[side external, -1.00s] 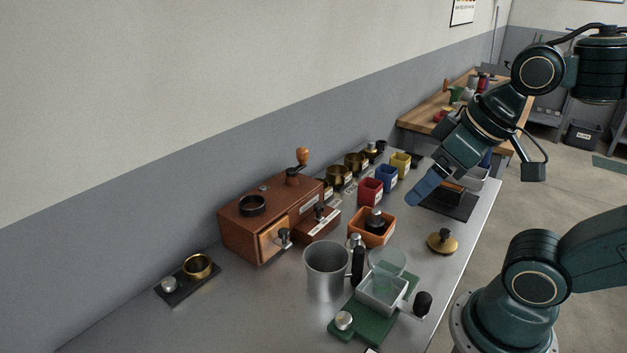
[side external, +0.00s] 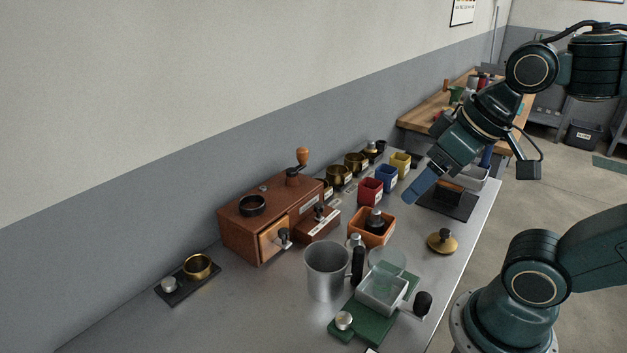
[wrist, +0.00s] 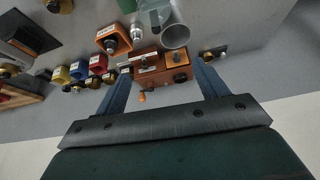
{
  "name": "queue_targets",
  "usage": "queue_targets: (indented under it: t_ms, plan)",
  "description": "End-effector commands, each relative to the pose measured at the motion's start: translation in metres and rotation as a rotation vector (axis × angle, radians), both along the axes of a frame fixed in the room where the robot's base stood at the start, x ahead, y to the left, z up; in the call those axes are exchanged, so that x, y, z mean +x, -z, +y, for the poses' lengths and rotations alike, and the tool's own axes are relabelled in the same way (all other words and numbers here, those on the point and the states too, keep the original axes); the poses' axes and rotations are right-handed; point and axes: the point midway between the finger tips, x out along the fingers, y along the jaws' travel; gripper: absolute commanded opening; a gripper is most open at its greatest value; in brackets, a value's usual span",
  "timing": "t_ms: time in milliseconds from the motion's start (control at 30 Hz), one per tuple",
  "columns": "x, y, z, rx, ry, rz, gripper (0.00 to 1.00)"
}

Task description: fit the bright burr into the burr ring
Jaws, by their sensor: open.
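My gripper (side external: 413,198) is open and empty, above the far right of the bench, near the black pad. In the wrist view its two blue fingers (wrist: 164,72) are spread wide with nothing between them. A small rounded silver piece (side external: 169,284) stands beside a brass ring-shaped cup (side external: 198,265) on a dark plate at the near left. An orange box (side external: 365,237) holds a dark piece with a grey top (side external: 376,220); it also shows in the wrist view (wrist: 104,39). A black ring (side external: 252,205) sits on the wooden grinder (side external: 234,232). I cannot tell for certain which are the bright burr and burr ring.
A metal cup (side external: 325,270) and a green base (side external: 375,329) with a clear tray stand in front. Red (side external: 369,192), blue (side external: 386,180) and yellow (side external: 401,164) boxes line the back. A brass lidded piece (side external: 441,242) lies near the right edge. Bench left of the front is clear.

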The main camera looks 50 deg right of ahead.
Motion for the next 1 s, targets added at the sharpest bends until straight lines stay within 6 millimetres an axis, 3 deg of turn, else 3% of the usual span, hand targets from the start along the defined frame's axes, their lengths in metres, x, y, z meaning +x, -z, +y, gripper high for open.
queue_targets:
  t_ms: [467, 1000]
  plan:
    - [0.055, 0.015, -0.019, 0.193, 0.464, 0.146, 0.72]
    - [0.123, 0.072, -0.065, 0.414, 1.162, 0.329, 0.72]
